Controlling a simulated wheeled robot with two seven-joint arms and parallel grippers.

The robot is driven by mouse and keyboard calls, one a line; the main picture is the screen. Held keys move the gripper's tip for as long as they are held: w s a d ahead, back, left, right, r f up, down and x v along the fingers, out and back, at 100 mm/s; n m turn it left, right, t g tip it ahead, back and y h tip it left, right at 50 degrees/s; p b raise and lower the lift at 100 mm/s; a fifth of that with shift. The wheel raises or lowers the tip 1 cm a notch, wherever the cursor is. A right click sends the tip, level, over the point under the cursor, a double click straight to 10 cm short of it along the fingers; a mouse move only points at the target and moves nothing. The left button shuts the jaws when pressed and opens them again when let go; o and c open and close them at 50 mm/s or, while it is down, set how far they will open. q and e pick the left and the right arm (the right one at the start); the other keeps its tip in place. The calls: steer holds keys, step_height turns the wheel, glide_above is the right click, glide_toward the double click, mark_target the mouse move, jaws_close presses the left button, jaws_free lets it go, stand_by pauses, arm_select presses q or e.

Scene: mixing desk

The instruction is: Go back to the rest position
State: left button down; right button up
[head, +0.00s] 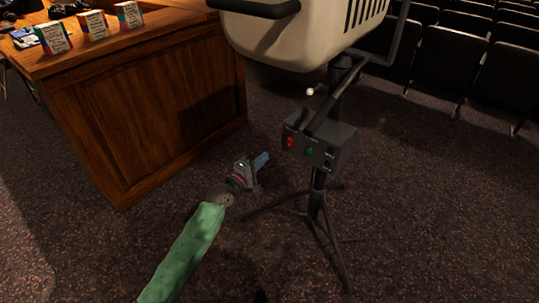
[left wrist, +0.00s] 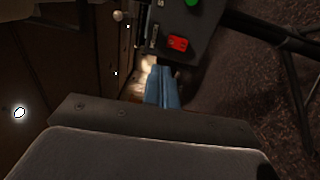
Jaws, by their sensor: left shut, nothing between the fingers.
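My left gripper (head: 262,160) reaches in from the lower left in the head view, on a green-sleeved arm. Its blue fingers are shut with nothing between them. They also show in the left wrist view (left wrist: 162,88), pointing toward the black control box. The black control box (head: 320,145) has a red button (head: 290,142) and a green button (head: 309,152), and is fixed on a stand. In the head view the fingertips are a little left of the box and apart from it. My right gripper is not in view.
A large beige machine (head: 290,40) sits on the black tripod stand (head: 317,205). Rows of dark seats (head: 455,50) stand behind. The carpet in front is clear.

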arm_select(q)
steer(key=shift+s+a, duration=0.3)
steer(key=shift+s, duration=0.15)
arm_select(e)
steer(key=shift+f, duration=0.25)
